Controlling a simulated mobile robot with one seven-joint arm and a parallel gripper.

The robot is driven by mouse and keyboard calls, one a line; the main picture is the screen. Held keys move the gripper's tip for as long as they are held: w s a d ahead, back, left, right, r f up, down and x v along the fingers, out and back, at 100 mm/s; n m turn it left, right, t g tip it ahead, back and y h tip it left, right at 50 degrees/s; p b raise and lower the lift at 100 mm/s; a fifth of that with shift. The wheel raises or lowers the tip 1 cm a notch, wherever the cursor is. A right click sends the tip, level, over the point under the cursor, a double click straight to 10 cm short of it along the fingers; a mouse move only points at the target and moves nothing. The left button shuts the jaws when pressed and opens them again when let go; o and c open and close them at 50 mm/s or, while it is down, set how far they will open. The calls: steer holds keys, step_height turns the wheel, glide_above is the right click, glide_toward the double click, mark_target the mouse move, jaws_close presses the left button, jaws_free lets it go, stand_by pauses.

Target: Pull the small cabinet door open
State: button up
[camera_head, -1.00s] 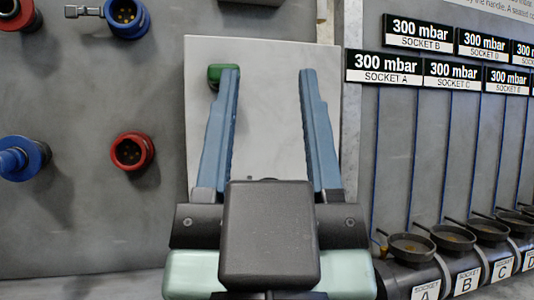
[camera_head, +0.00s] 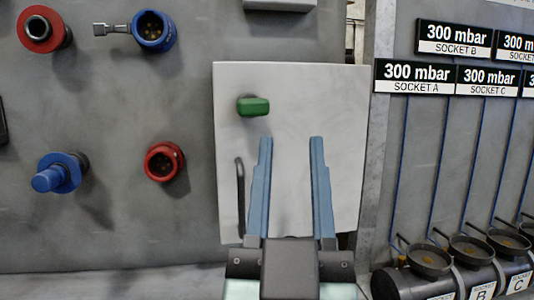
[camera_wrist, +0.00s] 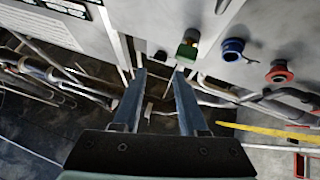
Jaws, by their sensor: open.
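The small cabinet door (camera_head: 290,115) is a pale grey panel in the middle of the head view. It looks shut or nearly so. A green knob (camera_head: 253,106) sits at its upper left, and a dark vertical handle (camera_head: 240,200) runs along its lower left edge. My gripper (camera_head: 291,140) is open and empty, in front of the door's lower half. Its blue fingers lie to the right of the handle and below the knob. In the wrist view, my open fingers (camera_wrist: 158,72) point below a green knob (camera_wrist: 187,50) on a panel.
Red and blue sockets stick out from the wall left of the door, including a blue plug (camera_head: 60,173) and a red socket (camera_head: 164,161). Right of the door are gauge labels (camera_head: 415,77) and a row of black pans (camera_head: 428,257) on a pipe. A yellow bar (camera_wrist: 265,129) shows in the wrist view.

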steer(key=w+g+p, duration=0.2)
steer(key=w+p, duration=0.1)
steer(key=p, duration=0.5)
steer(key=g+p, duration=0.6)
steer(key=p, duration=1.7)
glide_toward(241, 203)
steer(key=shift+y, duration=0.4)
steer(key=w+p, duration=0.2)
steer(key=w, duration=0.7)
steer(key=shift+f, duration=0.15)
steer(key=shift+s, duration=0.1)
jaws_close()
